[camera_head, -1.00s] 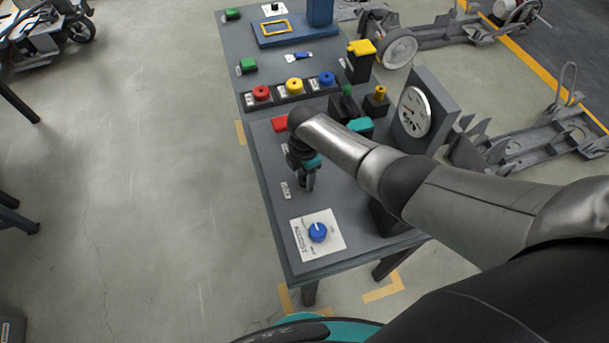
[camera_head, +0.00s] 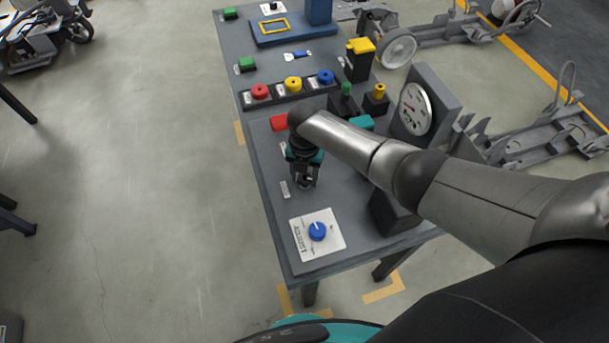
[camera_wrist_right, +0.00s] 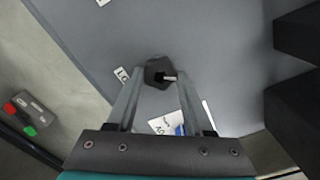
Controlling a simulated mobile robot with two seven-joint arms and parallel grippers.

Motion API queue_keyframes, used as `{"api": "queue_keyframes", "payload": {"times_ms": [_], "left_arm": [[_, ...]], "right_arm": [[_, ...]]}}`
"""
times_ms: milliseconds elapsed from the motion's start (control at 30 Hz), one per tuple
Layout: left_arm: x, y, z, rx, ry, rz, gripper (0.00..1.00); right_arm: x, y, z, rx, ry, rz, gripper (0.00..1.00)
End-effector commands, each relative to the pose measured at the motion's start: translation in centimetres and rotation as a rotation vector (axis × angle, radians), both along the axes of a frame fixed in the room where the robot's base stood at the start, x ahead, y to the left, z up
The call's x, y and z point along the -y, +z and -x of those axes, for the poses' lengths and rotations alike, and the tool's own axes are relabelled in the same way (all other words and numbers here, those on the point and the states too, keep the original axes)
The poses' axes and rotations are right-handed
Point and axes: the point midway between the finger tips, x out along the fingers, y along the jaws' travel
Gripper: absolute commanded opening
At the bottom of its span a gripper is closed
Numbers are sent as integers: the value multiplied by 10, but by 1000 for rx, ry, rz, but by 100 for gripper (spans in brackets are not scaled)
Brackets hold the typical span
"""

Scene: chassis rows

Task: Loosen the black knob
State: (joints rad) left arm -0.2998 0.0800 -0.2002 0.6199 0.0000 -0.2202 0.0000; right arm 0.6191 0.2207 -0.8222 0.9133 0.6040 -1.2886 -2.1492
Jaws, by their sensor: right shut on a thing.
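The black knob (camera_wrist_right: 158,71) is a small dark, faceted piece with a light pin or mark at its middle. It sits on the grey table top between the fingertips of my right gripper (camera_wrist_right: 160,80). In the head view, the right gripper (camera_head: 305,180) points down at the table and is shut on the knob, which is mostly hidden there by the fingers and wrist. A small white label (camera_head: 285,189) lies just left of it. My left gripper is not in view.
A blue dial on a white plate (camera_head: 331,246) is near the table's front edge. A round gauge (camera_head: 415,108) stands at the right, beside my arm.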

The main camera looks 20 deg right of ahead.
Motion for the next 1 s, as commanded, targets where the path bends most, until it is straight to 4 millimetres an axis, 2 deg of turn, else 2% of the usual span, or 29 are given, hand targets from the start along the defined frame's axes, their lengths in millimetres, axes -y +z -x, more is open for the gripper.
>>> {"api": "queue_keyframes", "payload": {"times_ms": [33, 567, 600, 867, 1000], "left_arm": [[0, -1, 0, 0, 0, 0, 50], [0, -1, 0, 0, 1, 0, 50], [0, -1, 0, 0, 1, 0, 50], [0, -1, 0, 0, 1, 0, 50], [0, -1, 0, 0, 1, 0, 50]], "right_arm": [[1, -5, 5, -12, 12, 2, 0], [0, -5, 6, -13, 38, 2, 0], [0, -5, 6, -13, 38, 2, 53], [0, -3, 3, -7, 37, 1, 82], [0, -2, 2, -5, 36, 1, 82]]}}
